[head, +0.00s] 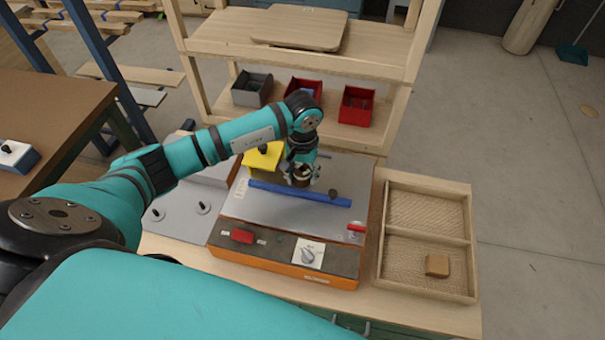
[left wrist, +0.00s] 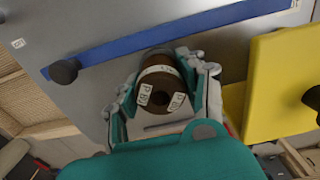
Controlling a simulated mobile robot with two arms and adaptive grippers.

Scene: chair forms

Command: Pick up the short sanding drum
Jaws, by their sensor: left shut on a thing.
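The sanding drum (left wrist: 160,88) is a brown cylinder with a hole in its end and pale labels that seem to read P 80. My left gripper (left wrist: 168,70) has a finger on each side of the drum and is shut on it. In the head view, my left gripper (head: 301,176) is over the grey top of the sanding machine (head: 240,205), near the blue fence. The drum is small and partly covered by the fingers there. I cannot tell whether the drum touches the machine top. My right gripper is not in view.
A blue fence (head: 295,194) and a yellow block (head: 263,158) are close to the gripper. A wooden tray (head: 426,184) with two compartments holds a small wooden block (head: 437,265) at right. Behind is a shelf with a grey bin (head: 252,88) and red bins (head: 357,105).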

